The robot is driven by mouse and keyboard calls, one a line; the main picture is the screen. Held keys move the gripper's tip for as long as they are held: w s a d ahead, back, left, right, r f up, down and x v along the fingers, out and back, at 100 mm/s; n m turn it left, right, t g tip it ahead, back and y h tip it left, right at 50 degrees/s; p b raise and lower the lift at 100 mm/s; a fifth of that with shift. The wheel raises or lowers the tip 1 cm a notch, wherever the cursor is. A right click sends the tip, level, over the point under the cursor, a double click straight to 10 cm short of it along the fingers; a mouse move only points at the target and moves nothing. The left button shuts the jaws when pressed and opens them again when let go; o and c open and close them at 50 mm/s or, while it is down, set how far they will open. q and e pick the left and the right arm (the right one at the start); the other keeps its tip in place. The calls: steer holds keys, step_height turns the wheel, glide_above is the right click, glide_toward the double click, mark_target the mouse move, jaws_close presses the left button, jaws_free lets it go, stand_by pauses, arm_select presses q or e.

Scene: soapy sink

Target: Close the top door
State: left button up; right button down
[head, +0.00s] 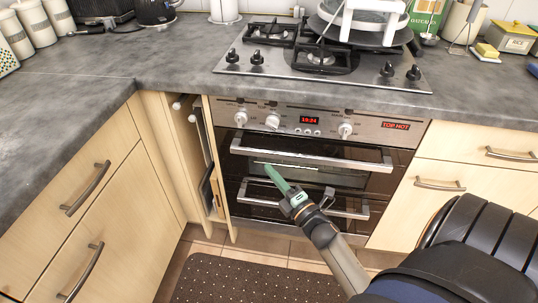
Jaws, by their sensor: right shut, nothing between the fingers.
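The oven's top door (350,178) has dark glass and a long silver handle (310,156) along its upper edge. It stands upright, or very nearly so, below the control panel; I cannot tell whether a small gap remains. My right gripper (270,171), with green fingers, is shut and empty. Its tips show in front of the top door's glass, just below the handle; I cannot tell whether they touch it. The lower oven door (245,211) also looks upright, with its handle (345,213) partly behind my right wrist. My left gripper is out of view.
A narrow pull-out unit (205,165) stands partly open left of the oven. Wooden cupboards and drawers (440,184) flank it. A gas hob (320,62) sits above in the grey worktop (150,60). A dotted brown mat (255,282) lies on the floor.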

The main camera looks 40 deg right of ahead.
mark_target(271, 152)
steer(key=w, duration=0.1)
steer(key=w+d, duration=0.1)
steer(key=w, duration=0.1)
steer(key=w+d+r, duration=0.1)
steer(key=shift+w+d, duration=0.25)
steer(key=shift+w, duration=0.1)
steer(key=shift+w+d, duration=0.3)
steer(key=shift+d, duration=0.05)
steer(key=shift+r, duration=0.1)
steer(key=p, duration=0.1)
steer(key=w+d+r+m+p, duration=0.1)
steer(key=shift+w+d+g+p, duration=0.2)
steer(key=shift+d+g+p, duration=0.1)
steer(key=shift+g, duration=0.1)
steer(key=shift+d+f, duration=0.1)
steer(key=shift+f, duration=0.1)
